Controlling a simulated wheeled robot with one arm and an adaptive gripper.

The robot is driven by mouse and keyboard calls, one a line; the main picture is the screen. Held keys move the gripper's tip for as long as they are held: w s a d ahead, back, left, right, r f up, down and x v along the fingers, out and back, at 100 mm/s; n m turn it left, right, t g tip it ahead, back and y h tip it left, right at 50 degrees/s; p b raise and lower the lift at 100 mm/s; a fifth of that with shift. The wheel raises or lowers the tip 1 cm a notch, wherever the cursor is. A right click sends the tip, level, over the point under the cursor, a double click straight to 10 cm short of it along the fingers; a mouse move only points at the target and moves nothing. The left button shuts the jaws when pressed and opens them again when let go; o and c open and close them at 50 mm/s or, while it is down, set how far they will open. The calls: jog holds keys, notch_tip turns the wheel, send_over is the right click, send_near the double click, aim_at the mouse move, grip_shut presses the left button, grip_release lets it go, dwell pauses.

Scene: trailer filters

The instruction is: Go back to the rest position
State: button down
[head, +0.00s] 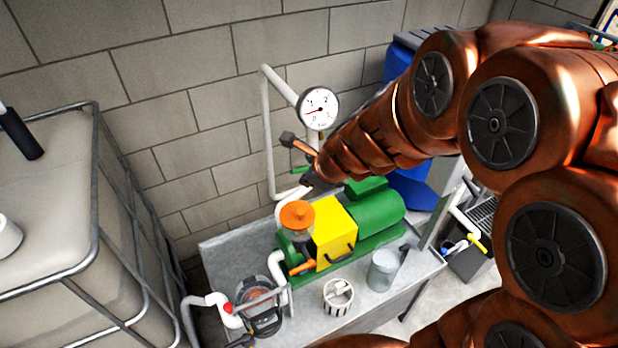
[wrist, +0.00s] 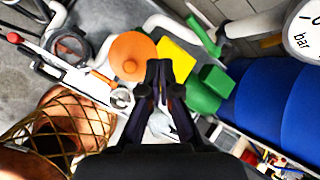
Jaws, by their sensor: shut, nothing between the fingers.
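My gripper (wrist: 158,72) shows in the wrist view with its two dark fingers together and nothing between them. In that view it hangs over the pump unit, close to the orange cap (wrist: 131,55) and the yellow cover (wrist: 176,58). In the head view my copper-coloured arm reaches in from the right. Its end is near the pressure gauge (head: 318,108) and above the green pump (head: 376,215). The fingers are hard to make out in the head view.
White pipes (head: 267,130) rise along the block wall. A caged tank (head: 60,220) stands at left. Blue barrels (wrist: 262,105) are beside the pump.

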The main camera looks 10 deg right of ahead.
jog(key=s+a+r+n+g+y, duration=0.15)
jog(key=s+a+n+g, duration=0.25)
jog(key=s+n, duration=0.9)
jog(key=s+d+n+g+h, duration=0.2)
jog(key=s+d+n, duration=0.2)
jog(key=s+n, duration=0.2)
jog(key=s+d+n+g+h, duration=0.2)
jog(key=s+d+n, duration=0.3)
jog(key=s, duration=0.5)
jog(key=shift+s+r+n, duration=0.35)
jog(key=shift+r+n, duration=0.1)
jog(key=shift+n, duration=0.05)
jog(key=shift+s, duration=0.1)
